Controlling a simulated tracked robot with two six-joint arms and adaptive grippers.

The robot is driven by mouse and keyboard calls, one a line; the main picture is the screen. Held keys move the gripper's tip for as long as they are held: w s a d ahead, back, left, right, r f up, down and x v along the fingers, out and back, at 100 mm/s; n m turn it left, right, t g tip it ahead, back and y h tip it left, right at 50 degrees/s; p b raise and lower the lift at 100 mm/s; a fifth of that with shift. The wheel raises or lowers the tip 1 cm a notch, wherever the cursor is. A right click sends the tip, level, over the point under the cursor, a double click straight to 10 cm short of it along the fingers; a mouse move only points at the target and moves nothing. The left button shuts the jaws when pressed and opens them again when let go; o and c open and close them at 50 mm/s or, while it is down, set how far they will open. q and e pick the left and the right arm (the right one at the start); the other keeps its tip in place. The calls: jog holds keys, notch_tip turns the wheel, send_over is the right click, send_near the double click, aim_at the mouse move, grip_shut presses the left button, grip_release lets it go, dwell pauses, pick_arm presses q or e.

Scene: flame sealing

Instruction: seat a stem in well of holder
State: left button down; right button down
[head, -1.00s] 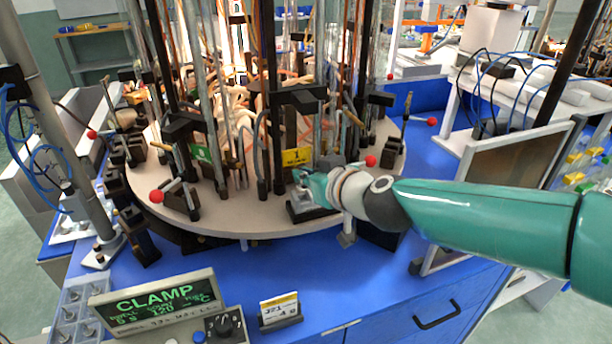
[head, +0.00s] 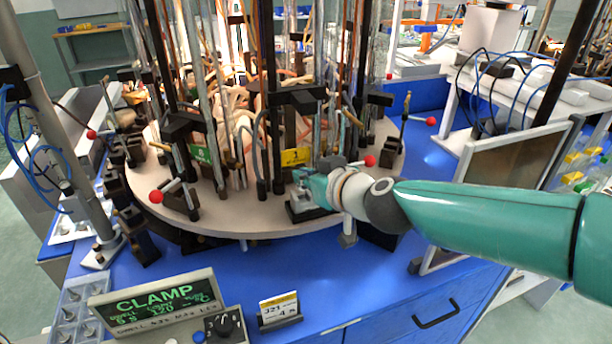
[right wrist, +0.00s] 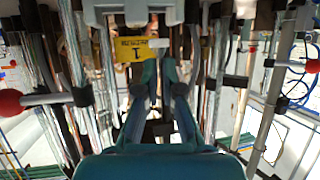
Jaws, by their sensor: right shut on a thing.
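My right gripper (head: 302,181) is at the front rim of the round table, in front of the yellow plate marked 1. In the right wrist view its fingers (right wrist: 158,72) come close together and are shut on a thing. I take this to be the stem, but it is too small and hidden by the fingers to make out. My left gripper is not in view.
The round table (head: 240,213) carries several upright rods, glass tubes and clamps with red knobs (head: 156,197) close around the gripper. A yellow plate (head: 295,157) stands behind it. A CLAMP display (head: 160,305) stands at front left. The blue bench top (head: 250,270) is clear in the middle.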

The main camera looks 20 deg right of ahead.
jog(key=shift+f+b, duration=1.2)
jog(key=shift+f, duration=0.15)
dwell(1.0)
jog(key=c, duration=1.6)
grip_release()
jog(key=shift+s+r, duration=0.1)
jog(key=shift+p+v, duration=0.9)
jog(key=shift+v, duration=1.2)
jog(key=o, duration=0.6)
jog(key=shift+c, duration=0.2)
